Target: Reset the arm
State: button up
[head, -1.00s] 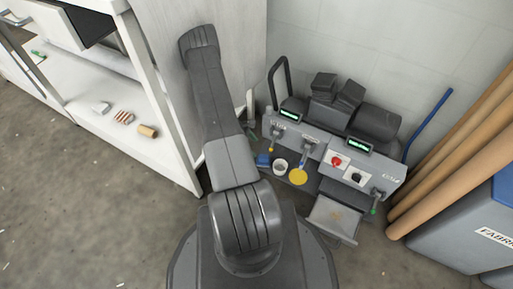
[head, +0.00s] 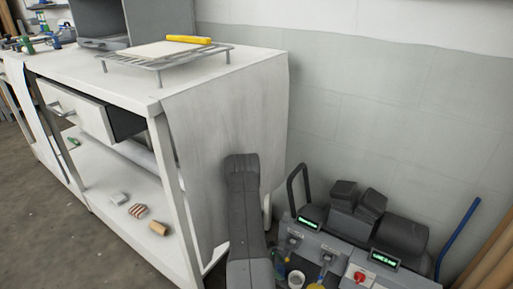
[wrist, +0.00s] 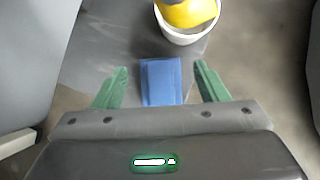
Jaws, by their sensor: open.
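My arm reaches down at the lower middle of the head view, and my gripper is hidden there. In the wrist view my gripper (wrist: 159,70) shows two green fingers spread apart. A blue block (wrist: 160,82) shows between the fingers, with gaps on both sides; I cannot tell how far below them it lies. A white cup (wrist: 188,36) with a yellow thing (wrist: 187,11) over or in it is just beyond the block.
A white workbench (head: 215,85) fills the left, with an open drawer (head: 80,112) and a lower shelf holding small items. A wire rack (head: 160,62) with a yellow tool (head: 189,39) stands on top. Brown rolls (head: 490,255) lean at right. Floor at lower left is clear.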

jog(key=b+x, duration=0.1)
jog(key=x, duration=0.2)
jog(key=shift+a+f, duration=0.15)
jog(key=shift+a+r+p, duration=0.15)
jog(key=shift+r+p, duration=0.5)
jog(key=shift+r, duration=0.05)
jog(key=shift+s+a, duration=0.1)
jog(key=shift+s, duration=0.1)
jog(key=shift+r, duration=0.1)
